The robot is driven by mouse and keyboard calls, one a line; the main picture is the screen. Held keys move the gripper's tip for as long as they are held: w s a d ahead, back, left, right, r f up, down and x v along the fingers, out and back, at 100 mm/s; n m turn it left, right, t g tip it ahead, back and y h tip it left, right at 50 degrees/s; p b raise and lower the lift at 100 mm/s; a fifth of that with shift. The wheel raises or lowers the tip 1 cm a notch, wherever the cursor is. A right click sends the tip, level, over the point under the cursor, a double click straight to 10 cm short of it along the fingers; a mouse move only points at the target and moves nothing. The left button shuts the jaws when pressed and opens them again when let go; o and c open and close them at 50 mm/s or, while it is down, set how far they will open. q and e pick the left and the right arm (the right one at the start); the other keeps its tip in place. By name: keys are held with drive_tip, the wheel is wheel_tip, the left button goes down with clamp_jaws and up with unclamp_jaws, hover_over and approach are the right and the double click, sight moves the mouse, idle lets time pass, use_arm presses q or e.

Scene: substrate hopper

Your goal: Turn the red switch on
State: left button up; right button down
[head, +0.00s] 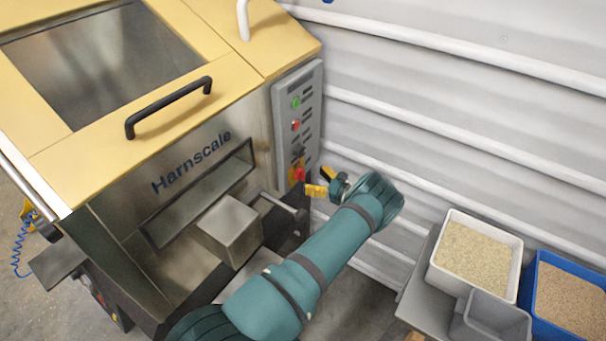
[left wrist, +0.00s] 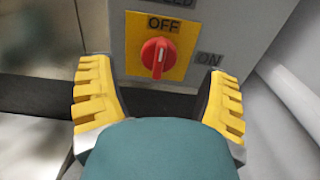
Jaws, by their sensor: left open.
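The red switch (left wrist: 158,57) is a rotary knob on a yellow plate (left wrist: 135,35) in the left wrist view. OFF is printed above it and ON to its right on the grey panel. Its grip bar stands roughly upright, near OFF rather than turned to ON. In the head view the switch (head: 297,172) sits low on the control panel. My left gripper (head: 321,182) is open and empty just right of the switch. In the left wrist view the yellow fingers of the left gripper (left wrist: 160,82) stand either side of the knob, apart from it. My right gripper is not in view.
The hopper machine (head: 170,120) has a yellow lid with a black handle (head: 168,107). Its grey control panel (head: 297,115) carries green and red buttons. A white bin (head: 432,262) and a blue bin (head: 527,290) of grain stand at right. A ribbed wall (head: 450,90) is behind.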

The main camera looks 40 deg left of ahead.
sight(303, 180)
use_arm(q)
drive_tip(key=shift+s+a, duration=0.15)
drive_tip(key=shift+a, duration=1.1)
drive_tip(key=shift+s+a, duration=0.1)
drive_tip(key=shift+a, duration=1.1)
drive_tip(key=c, duration=1.1)
